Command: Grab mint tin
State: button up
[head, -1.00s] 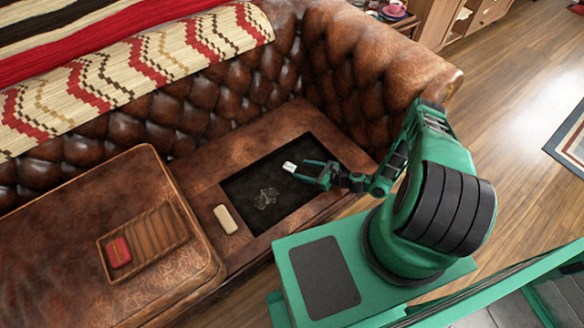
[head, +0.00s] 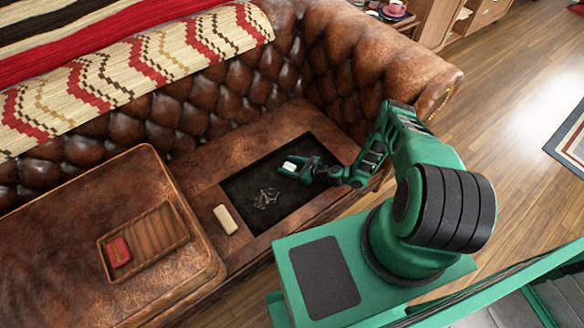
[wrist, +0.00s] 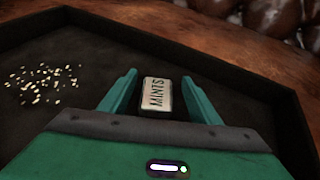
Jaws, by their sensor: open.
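The mint tin (wrist: 157,95) is a small pale box marked "MINTS". It lies on the dark floor of a sunken compartment (head: 257,217) in the sofa seat. In the head view the tin (head: 290,166) shows at the tips of my gripper (head: 288,168). In the wrist view my gripper (wrist: 158,92) is open, with one green finger on each side of the tin. The tin sits between the fingers with a gap visible on both sides.
A scatter of small pale bits (wrist: 42,84) lies left of the tin. A beige block (head: 225,219) rests on the compartment's left border. A slatted tray (head: 157,236) with a red item (head: 119,252) sits on the left cushion. Compartment walls and the tufted sofa back stand close by.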

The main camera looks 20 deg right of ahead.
jog(key=c, duration=1.1)
jog(key=shift+r, duration=0.1)
